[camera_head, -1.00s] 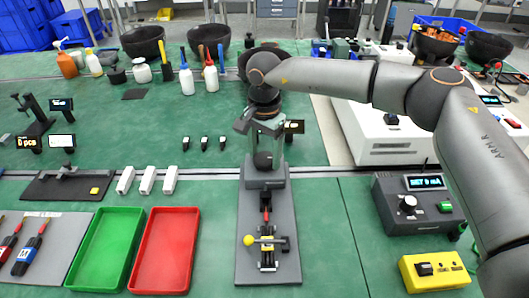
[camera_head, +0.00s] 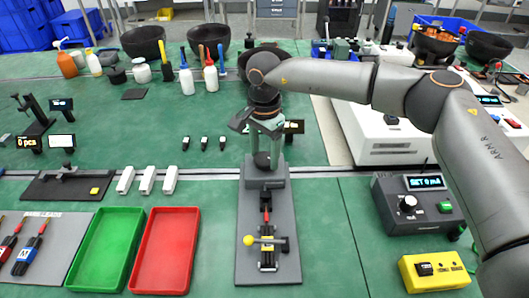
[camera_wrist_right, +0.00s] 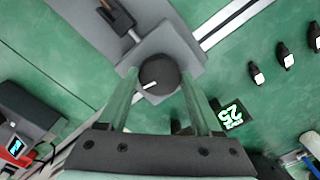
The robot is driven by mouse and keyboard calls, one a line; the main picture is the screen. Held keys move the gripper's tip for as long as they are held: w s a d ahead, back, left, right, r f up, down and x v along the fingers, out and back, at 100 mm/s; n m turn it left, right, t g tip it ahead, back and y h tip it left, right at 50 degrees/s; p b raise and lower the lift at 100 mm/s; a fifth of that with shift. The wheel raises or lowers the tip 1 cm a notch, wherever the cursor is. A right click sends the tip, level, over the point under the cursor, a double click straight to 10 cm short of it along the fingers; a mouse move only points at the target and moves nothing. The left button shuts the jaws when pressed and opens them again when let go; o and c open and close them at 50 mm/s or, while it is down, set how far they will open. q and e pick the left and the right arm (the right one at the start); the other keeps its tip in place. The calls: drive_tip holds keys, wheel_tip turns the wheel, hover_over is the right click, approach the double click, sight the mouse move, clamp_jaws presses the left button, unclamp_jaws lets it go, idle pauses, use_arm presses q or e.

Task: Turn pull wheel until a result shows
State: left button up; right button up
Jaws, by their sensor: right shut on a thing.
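The pull wheel is a round black knob with a white mark (camera_wrist_right: 160,73), on the grey block at the back of the pull-test stand (camera_head: 252,225). It shows between the fingertips in the right wrist view, and its dark side shows below my gripper in the head view (camera_head: 262,160). My right gripper (camera_wrist_right: 160,76) comes down from above and is shut on the wheel, one green finger on each side. A small display behind the stand (camera_wrist_right: 231,113) shows green characters that look like 25. In the head view my gripper partly covers this display (camera_head: 294,127). My left gripper is not in view.
White blocks (camera_head: 147,181) lie behind the trays.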

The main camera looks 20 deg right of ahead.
sight(265, 158)
drive_tip(key=m, duration=1.3)
drive_tip(key=shift+r+m, duration=0.1)
drive_tip(key=shift+m, duration=0.2)
drive_tip(key=shift+w, duration=0.1)
idle(0.4)
drive_tip(key=o, duration=1.4)
drive_tip(key=shift+c, duration=0.2)
wheel_tip(265, 158, up, 12)
drive_tip(key=shift+r, duration=0.25)
drive_tip(key=shift+f, duration=0.1)
